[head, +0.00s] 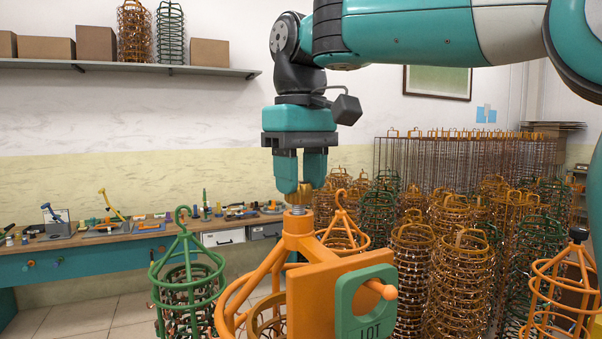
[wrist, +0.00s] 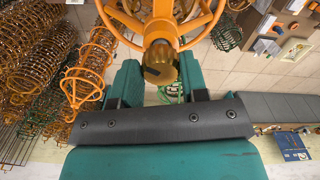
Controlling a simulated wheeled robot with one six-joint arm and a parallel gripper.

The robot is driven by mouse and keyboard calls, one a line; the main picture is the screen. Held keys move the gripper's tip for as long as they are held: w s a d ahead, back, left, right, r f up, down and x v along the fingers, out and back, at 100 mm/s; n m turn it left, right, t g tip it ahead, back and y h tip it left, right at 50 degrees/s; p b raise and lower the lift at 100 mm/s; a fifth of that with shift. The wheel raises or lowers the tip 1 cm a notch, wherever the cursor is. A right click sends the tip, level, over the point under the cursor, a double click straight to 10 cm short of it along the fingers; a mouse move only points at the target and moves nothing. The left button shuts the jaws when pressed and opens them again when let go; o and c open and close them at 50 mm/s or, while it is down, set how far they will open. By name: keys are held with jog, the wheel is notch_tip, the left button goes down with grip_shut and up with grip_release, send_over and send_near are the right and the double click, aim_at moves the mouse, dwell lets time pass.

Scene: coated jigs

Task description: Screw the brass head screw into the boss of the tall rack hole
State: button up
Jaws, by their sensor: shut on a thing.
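The brass head screw (head: 298,198) is between my gripper's fingertips, its brass head up and a short grey part showing below. In the wrist view its round brass head (wrist: 160,66) shows a dark mark and sits between the two teal fingers. My gripper (head: 300,186) points straight down and is shut on the head. The orange boss (head: 298,222) on top of the tall rack (head: 262,275) is directly under the screw. The screw looks upright and in line with the boss. How deep its tip sits is hidden. The rack's ring and spokes (wrist: 205,14) show in the wrist view.
A green LOT tag (head: 365,305) hangs on an orange plate at the rack's front. A green basket rack (head: 188,270) stands left, and many orange and green racks (head: 445,270) crowd the right. A workbench (head: 100,237) with tools runs along the wall.

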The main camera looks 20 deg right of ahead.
aim_at(301, 183)
jog(key=shift+f, duration=0.35)
jog(key=o, duration=1)
jog(key=shift+o, duration=0.2)
notch_tip(301, 183, up, 12)
jog(key=p, duration=0.5)
